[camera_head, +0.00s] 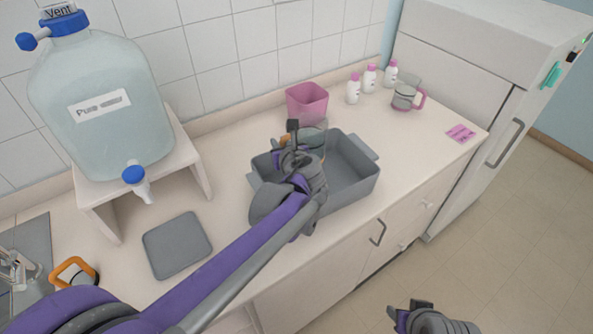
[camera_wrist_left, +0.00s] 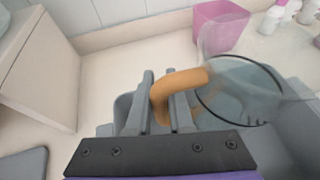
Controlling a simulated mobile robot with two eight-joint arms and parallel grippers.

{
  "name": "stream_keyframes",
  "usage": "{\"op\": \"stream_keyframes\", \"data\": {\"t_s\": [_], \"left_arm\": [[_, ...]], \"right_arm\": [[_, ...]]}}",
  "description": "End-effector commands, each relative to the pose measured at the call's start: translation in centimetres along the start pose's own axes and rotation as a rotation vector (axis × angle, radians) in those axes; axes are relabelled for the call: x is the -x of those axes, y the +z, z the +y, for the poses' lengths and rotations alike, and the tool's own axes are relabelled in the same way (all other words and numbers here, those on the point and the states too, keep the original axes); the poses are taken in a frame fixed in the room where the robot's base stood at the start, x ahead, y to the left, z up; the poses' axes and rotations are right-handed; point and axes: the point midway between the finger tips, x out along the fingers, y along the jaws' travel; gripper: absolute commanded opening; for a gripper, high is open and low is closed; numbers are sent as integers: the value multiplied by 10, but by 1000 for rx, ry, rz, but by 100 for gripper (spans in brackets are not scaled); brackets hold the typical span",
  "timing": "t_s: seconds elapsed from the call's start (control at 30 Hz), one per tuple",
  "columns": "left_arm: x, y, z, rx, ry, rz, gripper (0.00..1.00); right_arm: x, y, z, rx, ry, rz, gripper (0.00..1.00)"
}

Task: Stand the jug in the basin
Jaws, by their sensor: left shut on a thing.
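The grey basin (camera_head: 356,190) stands on the counter in the middle of the head view. My left gripper (camera_head: 292,145) is over the basin's left part, shut on the orange handle of a clear jug (camera_head: 313,138). In the left wrist view the handle (camera_wrist_left: 178,82) is between the two fingers (camera_wrist_left: 162,105), and the see-through jug body (camera_wrist_left: 238,92) extends to the right over the basin. My arm hides part of both, and I cannot tell if the jug's base touches the basin floor. My right gripper (camera_head: 408,314) is at the bottom right, away from the counter; its jaws are unclear.
A pink bin (camera_head: 307,103) stands behind the basin. Several white bottles (camera_head: 353,90) and a pink-handled jug (camera_head: 404,96) are at the back right. A large water carboy (camera_head: 95,105) on a stand, a grey mat (camera_head: 177,246) and an orange-handled item (camera_head: 76,270) are at left.

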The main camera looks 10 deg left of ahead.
Motion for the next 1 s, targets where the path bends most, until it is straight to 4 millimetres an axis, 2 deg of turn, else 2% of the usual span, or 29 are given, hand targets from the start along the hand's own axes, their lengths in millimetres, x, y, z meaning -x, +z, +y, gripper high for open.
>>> {"op": "stream_keyframes", "data": {"t_s": [0.13,0.53,0.97,1.0], "left_arm": [[-11,-27,0,0,0,0,0],[-29,-70,1,0,0,0,0],[-32,-79,1,0,0,0,0],[-32,-78,1,0,0,0,25]], "right_arm": [[-3,3,0,0,0,-2,50],[-6,5,0,0,0,-4,50],[-8,8,0,0,0,-6,50],[-8,7,0,0,0,-6,50]]}}
